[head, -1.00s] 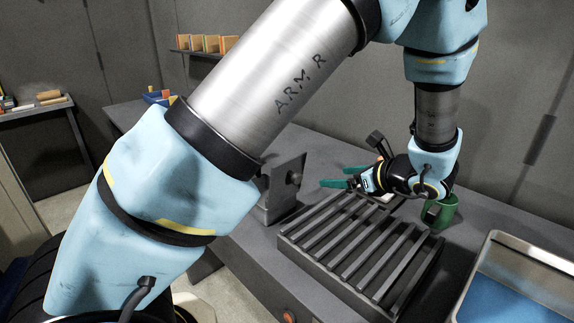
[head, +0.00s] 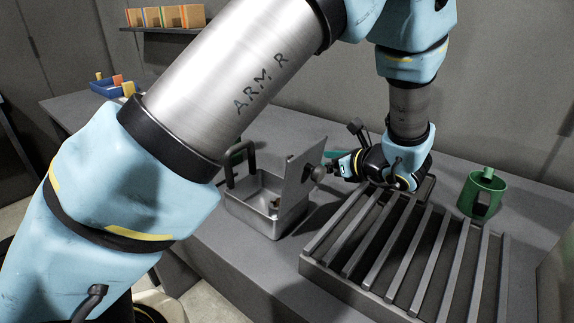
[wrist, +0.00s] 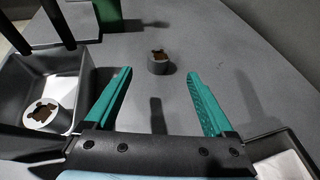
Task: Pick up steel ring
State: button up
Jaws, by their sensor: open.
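In the wrist view a short grey ring (wrist: 158,67), brown inside, stands upright on the bare table. It lies ahead of my gripper (wrist: 160,82), roughly midway between the two teal fingers. The fingers are spread apart with nothing between them; I cannot tell their height above the table. A similar grey ring (wrist: 42,122) lies in a metal box at the left. In the head view my gripper (head: 335,154) is behind the box's upright plate, its fingers partly hidden. The table ring is not visible there.
The metal box (head: 250,212) with its upright plate (head: 303,172) stands left of my gripper. A slatted rack (head: 330,275) is in front, and a green mug (head: 470,193) stands right. In the wrist view a tray (wrist: 272,146) edges the lower right. The table ahead is mostly clear.

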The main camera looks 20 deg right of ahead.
jog(key=p+x, duration=0.2)
jog(key=x, duration=0.3)
jog(key=shift+w+a, duration=0.2)
jog(key=shift+w, duration=0.15)
jog(key=shift+f+p+x, duration=0.15)
jog(key=shift+p+x, duration=0.4)
jog(key=shift+x, duration=0.55)
jog(key=shift+f+p+x, duration=0.15)
jog(key=shift+p+x, duration=0.4)
jog(key=shift+x, duration=0.6)
jog(key=shift+s, duration=0.15)
grip_shut()
